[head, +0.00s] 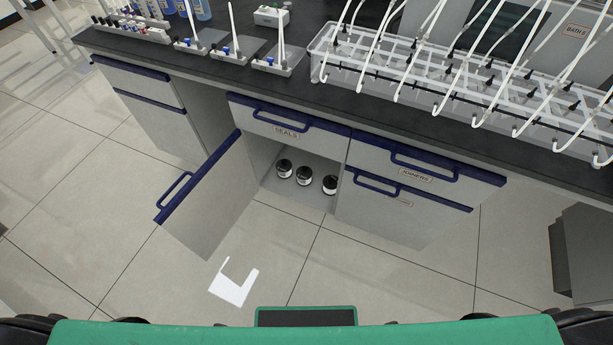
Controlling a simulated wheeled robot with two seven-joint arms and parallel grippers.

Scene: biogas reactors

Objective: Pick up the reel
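No object shows clearly as a reel. Three small round black-and-white items stand in a row inside the open cabinet below the drawer labelled SEALS: a left one (284,168), a middle one (303,176) and a right one (330,185). They are too small to tell whether they are reels or jars. The cabinet door (212,195) with its blue handle stands swung open to the left. Neither of my grippers is in view.
A dark bench top (290,85) holds a clear rack (440,80) with white tubes, small trays (280,62) and blue-liquid bottles (203,9). A flat white U-shaped patch (235,289) shows on the tiled floor. The floor before the cabinet is otherwise clear.

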